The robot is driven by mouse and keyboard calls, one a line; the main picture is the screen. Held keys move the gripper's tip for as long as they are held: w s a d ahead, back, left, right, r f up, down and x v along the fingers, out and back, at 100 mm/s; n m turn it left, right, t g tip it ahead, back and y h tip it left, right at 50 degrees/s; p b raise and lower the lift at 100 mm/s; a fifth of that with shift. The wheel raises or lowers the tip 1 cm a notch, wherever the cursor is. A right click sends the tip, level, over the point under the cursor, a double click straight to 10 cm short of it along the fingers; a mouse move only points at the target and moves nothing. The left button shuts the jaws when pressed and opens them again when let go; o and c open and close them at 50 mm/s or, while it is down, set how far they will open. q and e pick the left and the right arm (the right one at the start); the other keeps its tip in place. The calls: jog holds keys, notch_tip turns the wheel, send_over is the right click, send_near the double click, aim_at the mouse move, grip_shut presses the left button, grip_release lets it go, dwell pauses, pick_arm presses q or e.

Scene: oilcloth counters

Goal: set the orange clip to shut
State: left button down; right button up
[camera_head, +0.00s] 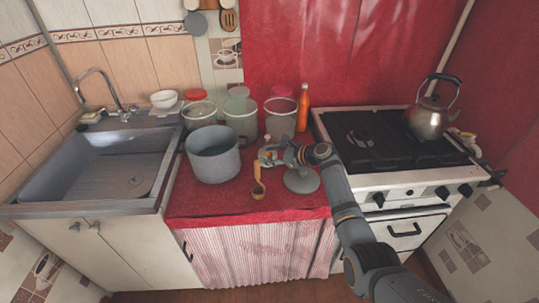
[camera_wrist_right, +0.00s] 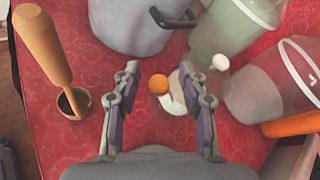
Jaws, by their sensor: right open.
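A small orange piece (camera_wrist_right: 158,84), which I take to be the orange clip, shows in the right wrist view against a pale, cream-coloured item (camera_wrist_right: 178,95) on the red cloth. Whether the clip is open or shut cannot be told. My right gripper (camera_wrist_right: 160,97) is open, its two fingers spread to the left and right of the orange piece, with gaps between. In the head view my right gripper (camera_head: 268,155) is over the counter, right of the grey pot, and largely hides this spot. My left gripper is not in view.
The grey pot (camera_head: 212,155) stands left of the gripper. A wooden-handled ladle (camera_wrist_right: 45,50) lies in front. Clear containers (camera_head: 240,115) and an orange bottle (camera_head: 302,108) stand behind. The stove (camera_head: 385,180) with a kettle (camera_head: 428,120) is right; the sink (camera_head: 90,170) is left.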

jog(key=shift+s+d+r, duration=0.1)
jog(key=shift+d, duration=0.05)
jog(key=v, duration=1.1)
jog(key=shift+s+d, duration=0.2)
jog(key=shift+s, duration=0.05)
jog(key=shift+r, duration=0.15)
